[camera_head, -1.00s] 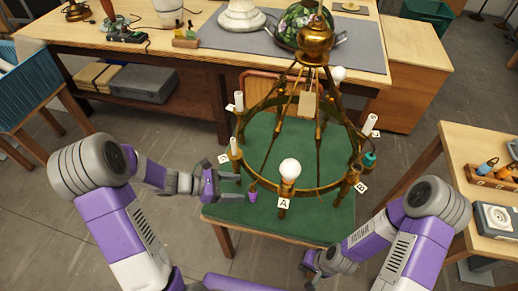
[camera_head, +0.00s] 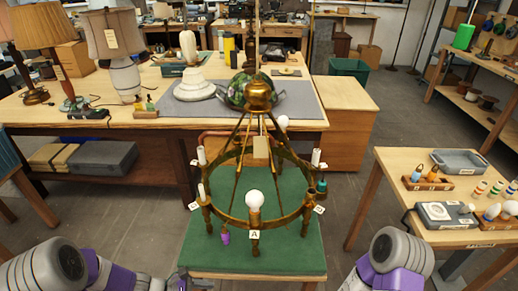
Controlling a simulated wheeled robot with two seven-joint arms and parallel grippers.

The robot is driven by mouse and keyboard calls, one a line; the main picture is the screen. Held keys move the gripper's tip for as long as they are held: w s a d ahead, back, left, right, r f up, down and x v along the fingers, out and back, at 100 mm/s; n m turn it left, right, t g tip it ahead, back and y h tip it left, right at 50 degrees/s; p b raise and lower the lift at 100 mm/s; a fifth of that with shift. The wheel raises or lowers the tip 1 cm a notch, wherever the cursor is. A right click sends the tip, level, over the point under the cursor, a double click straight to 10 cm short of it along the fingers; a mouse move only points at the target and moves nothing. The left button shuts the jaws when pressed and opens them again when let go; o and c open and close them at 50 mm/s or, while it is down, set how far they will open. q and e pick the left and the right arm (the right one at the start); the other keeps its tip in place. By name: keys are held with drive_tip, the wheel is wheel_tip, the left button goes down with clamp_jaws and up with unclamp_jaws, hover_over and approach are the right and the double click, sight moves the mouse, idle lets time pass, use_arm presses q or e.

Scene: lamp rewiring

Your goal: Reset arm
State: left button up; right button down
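The brass ring chandelier (camera_head: 290,226) stands on the green-topped table (camera_head: 290,255) in the middle. A white globe bulb (camera_head: 254,199) sits at its front beside the tag A, and another bulb (camera_head: 282,122) is at the back. White candle sleeves (camera_head: 316,157) stand at other positions on the ring. A purple piece (camera_head: 225,238) hangs at the front left of the ring. My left arm is at the bottom left; only a small part of its gripper shows at the frame's bottom edge, too cut off to judge. My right arm shows at the bottom right, with its gripper outside the frame.
A workbench (camera_head: 300,113) with lamps and a grey mat spans the back. A side table (camera_head: 390,172) at the right holds trays, bulbs and a grey device (camera_head: 446,214). Bare floor lies between the green table and side table.

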use_arm(q)
drive_tip(key=s+d+f+m+y, duration=0.3)
drive_tip(key=s+f+m, duration=0.1)
drive_tip(key=f+m, duration=0.3)
drive_tip(key=s+d+f+m+g+y, duration=0.1)
drive_tip(key=s+d+f+m+y, duration=0.2)
drive_tip(key=s+f+m, duration=0.2)
wheel_tip(320, 180, down, 3)
drive_tip(key=m, duration=0.5)
drive_tip(key=shift+s+f+m+g, duration=0.15)
drive_tip(key=shift+m+g, duration=0.15)
drive_tip(key=shift+m, duration=0.1)
